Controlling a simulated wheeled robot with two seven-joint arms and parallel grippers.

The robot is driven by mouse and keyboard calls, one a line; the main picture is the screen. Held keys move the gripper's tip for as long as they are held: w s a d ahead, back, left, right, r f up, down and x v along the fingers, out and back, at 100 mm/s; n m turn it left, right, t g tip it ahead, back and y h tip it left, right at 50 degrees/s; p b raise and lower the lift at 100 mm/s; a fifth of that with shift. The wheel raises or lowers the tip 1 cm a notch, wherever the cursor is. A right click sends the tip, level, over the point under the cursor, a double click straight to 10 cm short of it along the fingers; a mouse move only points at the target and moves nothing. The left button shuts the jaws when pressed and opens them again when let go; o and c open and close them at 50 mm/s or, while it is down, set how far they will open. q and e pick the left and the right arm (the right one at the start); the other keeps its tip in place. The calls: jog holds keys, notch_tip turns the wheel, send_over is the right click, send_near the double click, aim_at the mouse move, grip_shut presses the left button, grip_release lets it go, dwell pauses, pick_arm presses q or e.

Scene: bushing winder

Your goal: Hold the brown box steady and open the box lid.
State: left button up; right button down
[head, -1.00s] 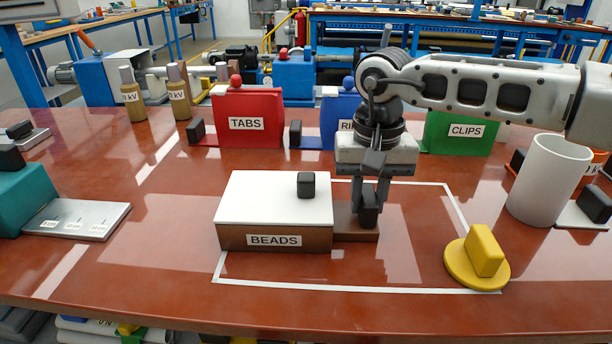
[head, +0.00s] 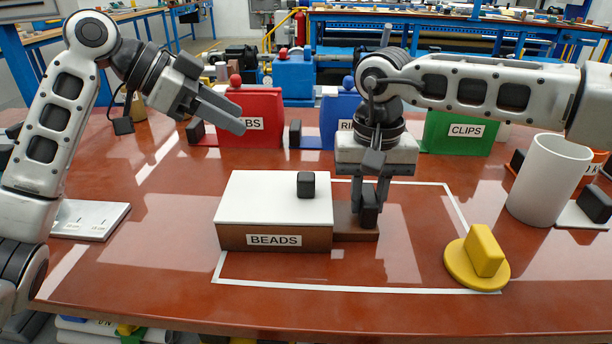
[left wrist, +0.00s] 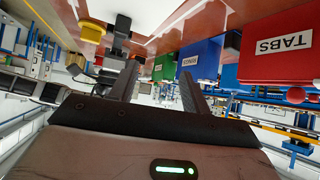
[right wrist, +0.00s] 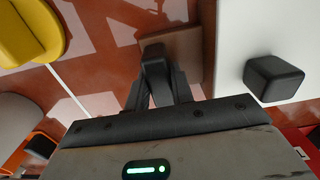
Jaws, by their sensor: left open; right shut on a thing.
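The brown box (head: 232,238), labelled BEADS, stands on the table inside a white outline. Its white lid (head: 262,196) lies flat on top, with a black knob (head: 307,185) near the right end. A brown tab with a black block (head: 369,207) extends from the box's right side. My right gripper (head: 370,202) points down and is shut on that black block, which also shows in the right wrist view (right wrist: 155,70). My left gripper (head: 238,115) is open and empty, in the air behind and above the box's left end. In the left wrist view, its two fingers (left wrist: 155,82) are apart.
A yellow knobbed disc (head: 478,258) lies at the front right, with a white cylinder (head: 547,180) behind it. Red TABS (head: 262,133), blue (head: 330,125) and green CLIPS (head: 470,133) bins stand behind the box. The table in front of the box is clear.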

aim_at(303, 175)
pick_arm(q)
jog(key=s+d+f+m+g, duration=0.1)
jog(key=d+f, duration=0.2)
jog(key=d, duration=0.1)
jog(key=s+d+f+m+g, duration=0.1)
jog(key=d+f, duration=0.1)
jog(key=d, duration=0.2)
jog(key=s+d+f+m+g, duration=0.1)
jog(key=d+f, duration=0.2)
jog(key=d, duration=0.1)
jog(key=shift+s+d+f+y, duration=0.1)
jog(key=shift+s+f+y, duration=0.2)
jog(key=shift+s+y, duration=0.1)
grip_shut()
jog(key=a, duration=1.2)
jog(key=shift+s+a, duration=0.25)
jog(key=shift+a, duration=0.3)
pick_arm(e)
jog(key=shift+d, duration=0.1)
pick_arm(q)
grip_release()
